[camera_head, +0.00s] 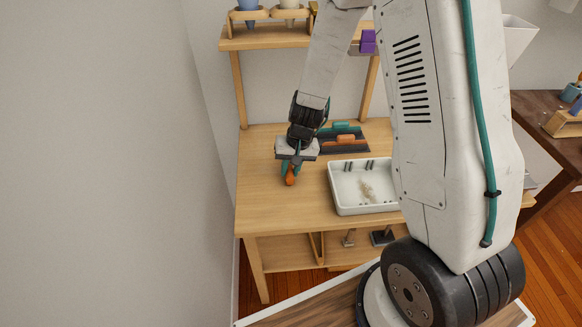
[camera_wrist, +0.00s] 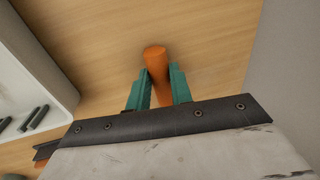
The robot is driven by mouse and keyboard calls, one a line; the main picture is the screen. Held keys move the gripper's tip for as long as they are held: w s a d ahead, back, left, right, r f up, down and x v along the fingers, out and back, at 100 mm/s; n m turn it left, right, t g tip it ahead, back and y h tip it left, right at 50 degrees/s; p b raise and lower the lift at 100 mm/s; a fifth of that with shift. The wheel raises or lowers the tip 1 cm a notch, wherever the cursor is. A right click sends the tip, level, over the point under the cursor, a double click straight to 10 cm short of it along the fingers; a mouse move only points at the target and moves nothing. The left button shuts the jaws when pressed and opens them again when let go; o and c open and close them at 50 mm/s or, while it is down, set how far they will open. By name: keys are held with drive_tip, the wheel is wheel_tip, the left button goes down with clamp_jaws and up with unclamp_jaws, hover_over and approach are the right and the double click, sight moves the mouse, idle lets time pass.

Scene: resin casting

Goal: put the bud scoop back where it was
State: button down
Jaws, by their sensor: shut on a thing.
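My gripper (camera_head: 290,168) is over the left part of the wooden workbench, left of the white tray. In the wrist view its teal fingers (camera_wrist: 159,76) are shut on an orange rounded handle (camera_wrist: 155,52), which I take to be the bud scoop. The orange piece also shows below the fingers in the head view (camera_head: 290,180). The rest of the scoop is hidden by my gripper. I cannot tell whether it touches the bench top.
A white tray (camera_head: 345,208) with pale crumbs in it stands right of my gripper. Behind it lie dark flat tools with teal and orange handles (camera_head: 344,138). A raised shelf (camera_head: 262,42) with cups stands at the back. Bare bench top (camera_head: 262,205) lies front left.

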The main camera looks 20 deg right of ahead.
drive_tip(key=shift+f, duration=0.15)
drive_tip(key=c, duration=1.3)
unclamp_jaws()
drive_tip(key=shift+o, duration=0.2)
drive_tip(key=s+d+r+n, duration=0.1)
drive_tip(key=s+r, duration=0.2)
drive_tip(key=r, duration=0.7)
drive_tip(key=s+r, duration=0.3)
drive_tip(key=r, duration=0.7)
drive_tip(key=s+d+r+n+h, duration=0.1)
drive_tip(key=s+r, duration=0.4)
drive_tip(key=s, duration=0.5)
drive_tip(key=s+r+n+h, duration=0.1)
drive_tip(key=s+r, duration=0.5)
drive_tip(key=s, duration=0.4)
drive_tip(key=shift+d+r, duration=0.15)
drive_tip(key=shift+d, duration=0.2)
drive_tip(key=shift+s, duration=0.1)
